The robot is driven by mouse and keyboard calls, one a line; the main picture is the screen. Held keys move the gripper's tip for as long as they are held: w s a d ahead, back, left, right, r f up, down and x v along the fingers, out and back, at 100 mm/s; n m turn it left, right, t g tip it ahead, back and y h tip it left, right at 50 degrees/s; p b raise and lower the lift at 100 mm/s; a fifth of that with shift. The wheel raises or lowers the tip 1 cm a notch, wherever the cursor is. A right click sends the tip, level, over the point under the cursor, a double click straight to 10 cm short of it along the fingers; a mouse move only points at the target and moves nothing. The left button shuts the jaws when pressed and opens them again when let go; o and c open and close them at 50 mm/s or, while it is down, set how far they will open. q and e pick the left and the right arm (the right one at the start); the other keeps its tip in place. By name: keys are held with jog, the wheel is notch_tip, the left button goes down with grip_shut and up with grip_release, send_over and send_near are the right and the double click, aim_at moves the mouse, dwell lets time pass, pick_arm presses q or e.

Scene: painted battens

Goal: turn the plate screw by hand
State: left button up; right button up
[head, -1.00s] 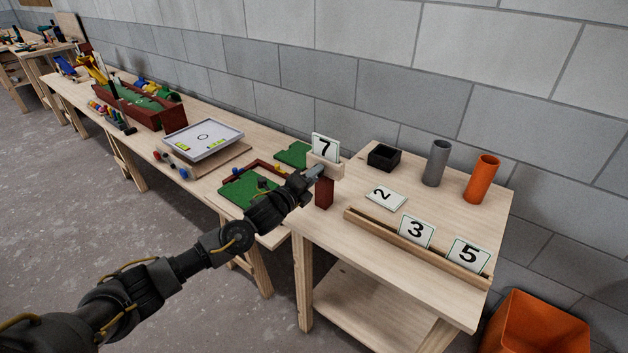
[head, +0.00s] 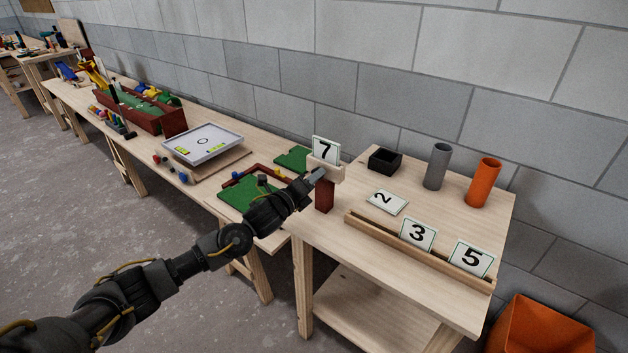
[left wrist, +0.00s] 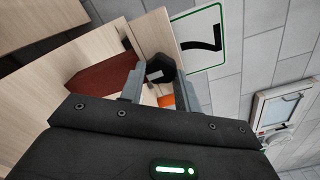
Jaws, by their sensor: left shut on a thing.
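A white plate with a black 7 (head: 326,150) stands upright in a pale wooden block (head: 333,171) on a dark red post (head: 325,197) at the table's left edge. In the left wrist view the plate (left wrist: 202,38) is at the top, beside the wooden block (left wrist: 152,33). The plate screw shows there as a black knob (left wrist: 162,68) on the block's face. My left gripper (head: 318,174) is shut on this knob, one finger on each side of it. In the head view the gripper hides the knob. My right gripper is in neither view.
A plate with a 2 (head: 387,201) lies flat on the table. Plates 3 (head: 417,235) and 5 (head: 470,258) stand in a wooden rail (head: 379,233). Behind are a black box (head: 385,160), a grey tube (head: 437,166) and an orange tube (head: 483,182).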

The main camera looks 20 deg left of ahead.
pick_arm(q)
jog(key=o, duration=0.9)
jog(key=shift+o, duration=0.3)
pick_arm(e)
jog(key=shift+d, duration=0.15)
pick_arm(q)
jog(key=shift+s, duration=0.15)
jog(key=b+v, duration=0.2)
jog(key=v, duration=0.8)
jog(key=shift+s, duration=0.25)
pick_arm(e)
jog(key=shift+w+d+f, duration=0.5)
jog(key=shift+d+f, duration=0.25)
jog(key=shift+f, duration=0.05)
pick_arm(q)
jog(key=shift+a, duration=0.1)
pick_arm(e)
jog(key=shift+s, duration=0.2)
